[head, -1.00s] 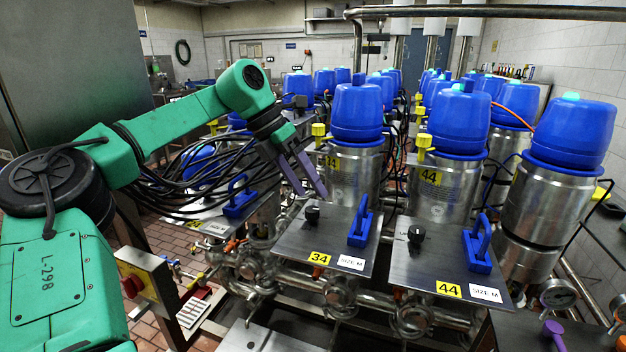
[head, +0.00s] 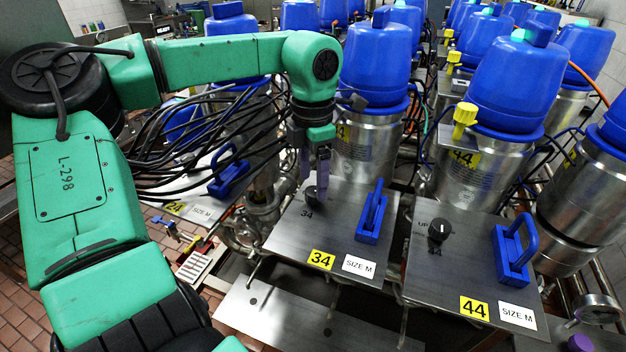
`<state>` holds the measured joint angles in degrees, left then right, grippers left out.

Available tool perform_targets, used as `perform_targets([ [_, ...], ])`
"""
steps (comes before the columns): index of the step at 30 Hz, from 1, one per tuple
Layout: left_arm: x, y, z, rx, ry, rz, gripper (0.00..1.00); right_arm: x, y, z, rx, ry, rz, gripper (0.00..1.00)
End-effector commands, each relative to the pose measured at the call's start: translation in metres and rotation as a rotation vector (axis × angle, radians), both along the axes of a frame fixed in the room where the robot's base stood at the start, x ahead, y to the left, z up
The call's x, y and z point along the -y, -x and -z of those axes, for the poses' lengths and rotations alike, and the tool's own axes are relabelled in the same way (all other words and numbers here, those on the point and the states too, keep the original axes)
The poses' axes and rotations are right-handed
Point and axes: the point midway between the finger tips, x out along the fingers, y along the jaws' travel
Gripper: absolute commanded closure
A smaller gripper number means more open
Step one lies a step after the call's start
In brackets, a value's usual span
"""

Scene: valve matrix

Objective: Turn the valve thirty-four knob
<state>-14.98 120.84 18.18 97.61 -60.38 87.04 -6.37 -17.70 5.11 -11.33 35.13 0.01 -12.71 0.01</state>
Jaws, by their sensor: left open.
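The valve thirty-four knob (head: 310,194) is a small black knob on the back left part of a grey metal plate (head: 330,230). The plate carries a yellow 34 label (head: 321,259) and a white SIZE M label. My left gripper (head: 314,180) points down from above, its purple-grey fingers open right at the knob. The fingers partly hide the knob, and I cannot tell whether they touch it. My right gripper is not in view.
A blue handle (head: 371,212) stands on the plate right of the knob. The 44 plate (head: 465,270) with its own black knob (head: 439,230) and blue handle (head: 514,250) lies to the right. Blue-capped steel cylinders (head: 374,68) stand behind. Black cables hang at left.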

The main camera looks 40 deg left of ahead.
Motion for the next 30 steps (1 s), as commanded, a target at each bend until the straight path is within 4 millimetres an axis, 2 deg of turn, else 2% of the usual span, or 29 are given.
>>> perform_targets([
  [1,0.0,0.0,0.006,-0.003,0.001,0.001,0.26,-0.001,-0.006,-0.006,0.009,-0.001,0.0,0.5],
  [5,0.0,0.0,0.022,-0.001,0.0,0.0,0.26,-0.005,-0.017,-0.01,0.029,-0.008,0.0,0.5],
  [13,0.0,0.0,0.027,0.001,-0.001,-0.001,0.26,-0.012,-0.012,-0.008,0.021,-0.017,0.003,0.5],
  [17,0.0,0.0,0.027,0.001,-0.001,-0.001,0.76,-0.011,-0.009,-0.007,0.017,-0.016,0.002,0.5],
  [18,0.0,0.0,0.027,0.001,-0.001,0.0,0.91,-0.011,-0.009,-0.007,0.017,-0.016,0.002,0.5],
  [19,0.0,0.0,0.027,0.001,-0.001,0.0,1.0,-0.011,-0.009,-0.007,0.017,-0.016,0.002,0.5],
  [30,-0.001,-0.001,0.027,0.003,-0.001,0.04,1.0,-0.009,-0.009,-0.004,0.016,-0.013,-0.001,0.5],
])
